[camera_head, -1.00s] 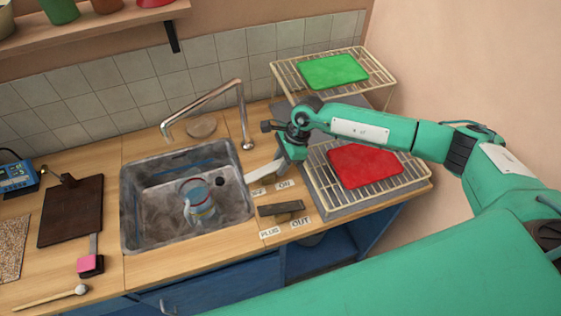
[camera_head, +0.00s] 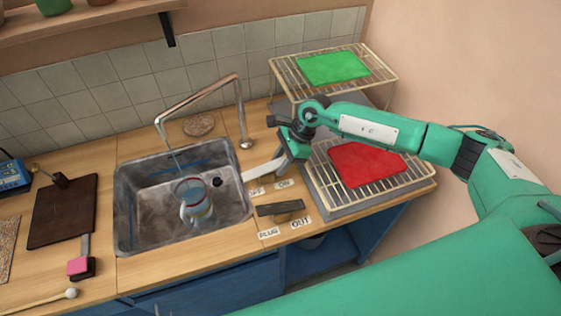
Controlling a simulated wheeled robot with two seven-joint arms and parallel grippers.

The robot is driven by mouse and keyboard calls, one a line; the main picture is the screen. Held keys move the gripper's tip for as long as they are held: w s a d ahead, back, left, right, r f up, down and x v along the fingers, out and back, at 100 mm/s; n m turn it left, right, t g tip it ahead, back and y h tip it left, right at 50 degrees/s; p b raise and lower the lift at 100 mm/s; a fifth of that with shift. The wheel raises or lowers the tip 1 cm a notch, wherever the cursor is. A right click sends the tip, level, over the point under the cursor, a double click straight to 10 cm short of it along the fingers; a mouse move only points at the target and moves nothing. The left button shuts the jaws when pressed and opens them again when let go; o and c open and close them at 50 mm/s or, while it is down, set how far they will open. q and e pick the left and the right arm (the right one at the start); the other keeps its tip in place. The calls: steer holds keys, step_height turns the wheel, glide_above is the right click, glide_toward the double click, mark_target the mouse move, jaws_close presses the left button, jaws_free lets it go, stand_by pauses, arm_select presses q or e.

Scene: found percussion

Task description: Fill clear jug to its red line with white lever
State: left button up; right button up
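The clear jug (camera_head: 194,214) stands upright in the grey sink (camera_head: 135,232), with a red line around it. A thin bluish stream (camera_head: 176,160) runs from the spout of the metal tap (camera_head: 200,95) down towards the jug's mouth. The water level inside is too small to tell. The white lever (camera_head: 262,168) lies on the counter right of the sink, by the OFF and ON labels. My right gripper (camera_head: 287,148) is at the lever's right end, seemingly touching it; its fingers are too hidden to read. My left gripper is out of view.
A dark plug lever (camera_head: 280,208) lies in front, by the PLUG and OUT labels. Wire racks with a red mat (camera_head: 366,165) and a green mat (camera_head: 333,69) stand right and behind. A brown board (camera_head: 62,212) and pink-ended tool (camera_head: 79,266) lie left.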

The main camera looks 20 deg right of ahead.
steer(key=o, duration=0.3)
steer(key=shift+r, duration=0.1)
steer(key=shift+d+r, duration=0.25)
steer(key=shift+r, duration=0.1)
steer(key=b+v, duration=0.4)
steer(key=v, duration=0.8)
steer(key=shift+r, duration=0.4)
steer(key=shift+d, duration=0.15)
stand_by(5.5)
